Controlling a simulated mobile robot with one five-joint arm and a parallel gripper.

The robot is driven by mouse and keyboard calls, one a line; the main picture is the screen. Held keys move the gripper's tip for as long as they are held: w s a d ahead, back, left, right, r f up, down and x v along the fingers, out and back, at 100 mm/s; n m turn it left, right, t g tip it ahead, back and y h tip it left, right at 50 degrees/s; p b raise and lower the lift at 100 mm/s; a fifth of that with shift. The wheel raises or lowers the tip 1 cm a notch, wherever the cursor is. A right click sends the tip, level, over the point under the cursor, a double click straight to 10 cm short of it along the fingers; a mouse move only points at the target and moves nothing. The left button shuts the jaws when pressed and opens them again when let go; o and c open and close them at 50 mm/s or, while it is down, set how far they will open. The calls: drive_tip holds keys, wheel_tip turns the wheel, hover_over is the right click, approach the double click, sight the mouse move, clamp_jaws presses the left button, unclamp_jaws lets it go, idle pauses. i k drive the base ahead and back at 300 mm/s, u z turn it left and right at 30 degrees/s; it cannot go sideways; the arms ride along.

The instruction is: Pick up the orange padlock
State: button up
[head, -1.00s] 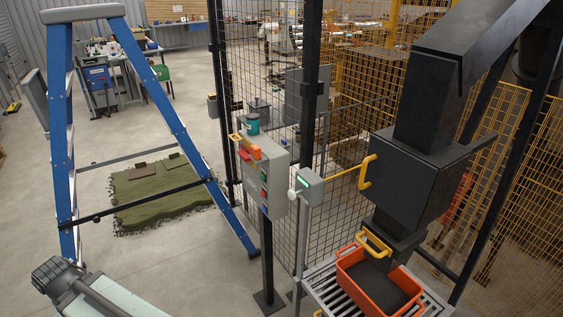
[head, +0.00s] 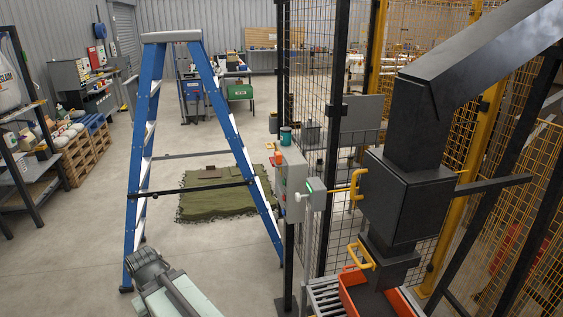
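The orange padlock (head: 278,159) appears small on top of a grey control box (head: 292,175) on a dark post, near the middle of the head view. A yellow part (head: 270,147), perhaps its shackle, shows just above and left of it. A teal cylinder stands behind it on the same box. Part of my arm (head: 165,285) shows at the bottom left, well short of the box. I cannot make out my gripper or its fingers in this view. Nothing touches the padlock.
A black machine with yellow handles (head: 408,195) hangs over an orange crate (head: 350,284) at right. Mesh fencing (head: 345,220) stands behind.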

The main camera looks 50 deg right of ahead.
sight(278, 156)
drive_tip(key=u, duration=1.4)
drive_tip(key=i, duration=1.95)
drive_tip(key=z, duration=3.05)
drive_tip(key=i, duration=0.75)
